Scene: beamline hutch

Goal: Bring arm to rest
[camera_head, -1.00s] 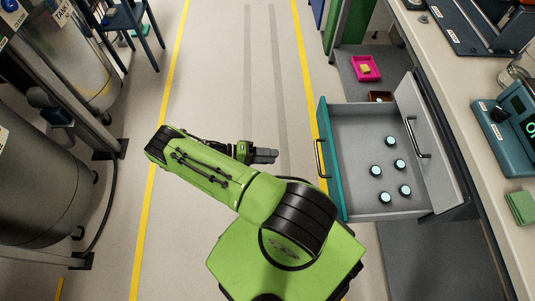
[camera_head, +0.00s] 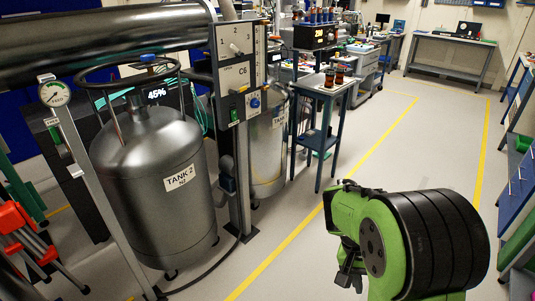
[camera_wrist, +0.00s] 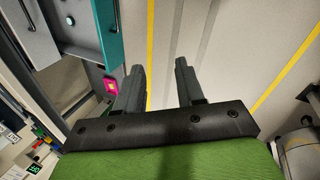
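My gripper (camera_wrist: 159,68) is open in the wrist view, with its two dark fingers apart and nothing between them. Bare floor shows beyond the fingertips. In the head view my gripper (camera_head: 350,274) is small and dark, low in the picture, partly hidden beside my green arm (camera_head: 372,243). The arm is folded close in front of me, over the floor, and its large black joint fills the lower right.
The open drawer (camera_wrist: 95,28) with its teal front and a pink tray (camera_wrist: 111,86) show left in the wrist view. In the head view, tank 2 (camera_head: 155,185) stands left and a blue stand (camera_head: 322,130) beyond it. The aisle (camera_head: 400,140) is clear.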

